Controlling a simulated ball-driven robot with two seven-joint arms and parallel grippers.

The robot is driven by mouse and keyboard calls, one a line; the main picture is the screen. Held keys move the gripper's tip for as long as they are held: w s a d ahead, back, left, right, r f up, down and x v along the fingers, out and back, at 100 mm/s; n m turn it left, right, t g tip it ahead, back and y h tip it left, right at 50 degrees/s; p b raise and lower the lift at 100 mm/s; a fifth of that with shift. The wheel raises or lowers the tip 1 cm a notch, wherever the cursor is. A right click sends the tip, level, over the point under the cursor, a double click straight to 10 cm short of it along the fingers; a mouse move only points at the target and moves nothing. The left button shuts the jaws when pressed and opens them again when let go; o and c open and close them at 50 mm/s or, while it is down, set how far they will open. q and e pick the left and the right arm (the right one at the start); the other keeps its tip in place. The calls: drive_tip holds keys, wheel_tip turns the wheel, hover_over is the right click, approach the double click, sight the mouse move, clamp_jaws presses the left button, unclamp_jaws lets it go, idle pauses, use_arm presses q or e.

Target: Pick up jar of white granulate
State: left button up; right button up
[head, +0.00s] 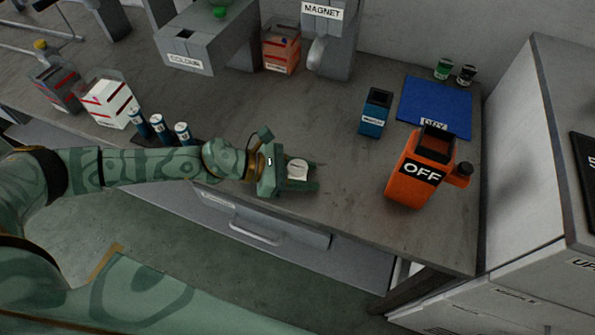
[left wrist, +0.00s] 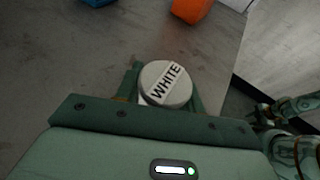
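The jar of white granulate (head: 297,170) has a round pale lid and is near the front edge of the grey workbench. In the left wrist view its lid (left wrist: 166,83) reads "WHITE". My left gripper (head: 303,175) reaches it from the left, with one finger on each side of the jar. In the left wrist view the fingers (left wrist: 167,92) sit close against the jar, and the gripper looks shut on it. The jar's lower body is mostly hidden, so I cannot tell whether it touches the bench. Parts of my right arm show at the right edge of the left wrist view.
An orange container marked "OFF" (head: 421,170), a blue box (head: 374,113) and a blue mat (head: 440,100) are to the right. Several blue-and-white jars (head: 160,127) stand left, behind my forearm. The "COLOUR" machine (head: 205,45) is behind. Bench between jar and blue box is clear.

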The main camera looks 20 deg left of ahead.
use_arm(q)
drive_tip(key=c, duration=0.4)
drive_tip(key=shift+r, duration=0.15)
